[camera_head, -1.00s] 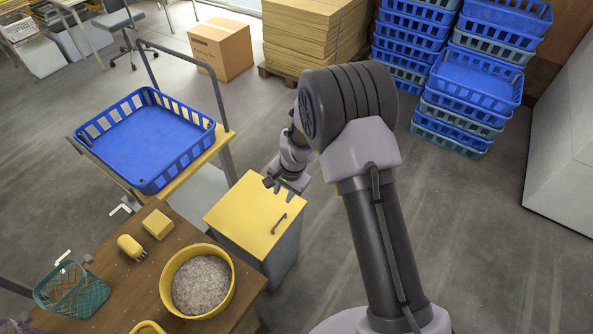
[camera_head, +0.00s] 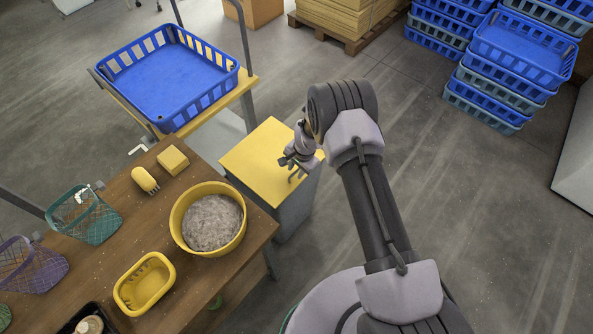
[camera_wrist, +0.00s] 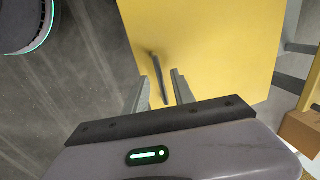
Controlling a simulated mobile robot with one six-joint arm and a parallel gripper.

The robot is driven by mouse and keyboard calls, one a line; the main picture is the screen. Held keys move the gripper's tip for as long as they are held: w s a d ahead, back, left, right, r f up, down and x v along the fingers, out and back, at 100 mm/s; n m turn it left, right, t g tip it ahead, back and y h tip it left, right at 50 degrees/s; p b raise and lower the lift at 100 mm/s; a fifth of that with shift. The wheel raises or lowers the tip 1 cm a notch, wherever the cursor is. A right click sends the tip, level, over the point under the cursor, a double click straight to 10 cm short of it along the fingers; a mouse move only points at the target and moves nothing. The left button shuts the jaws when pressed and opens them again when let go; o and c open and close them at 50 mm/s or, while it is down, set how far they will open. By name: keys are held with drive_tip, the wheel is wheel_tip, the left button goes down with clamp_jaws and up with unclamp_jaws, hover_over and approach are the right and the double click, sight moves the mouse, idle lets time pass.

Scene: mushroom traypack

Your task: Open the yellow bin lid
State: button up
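The yellow bin lid (camera_head: 254,160) lies flat and closed on a grey bin (camera_head: 295,212) to the right of the wooden table. Its dark bar handle (camera_wrist: 158,75) shows in the wrist view near the lid's edge. My gripper (camera_head: 290,168) is over the lid's right side in the head view and hides part of it. In the wrist view my gripper (camera_wrist: 160,82) is open, with one finger on each side of the handle and gaps between. I cannot tell how deep the fingers reach around it.
The wooden table (camera_head: 130,232) carries a yellow bowl (camera_head: 178,226) of grey material, a yellow tray (camera_head: 145,287) and baskets. A trolley with a blue crate (camera_head: 168,82) stands behind the bin. Open floor (camera_head: 420,180) lies to the right.

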clamp_jaws()
idle(1.4)
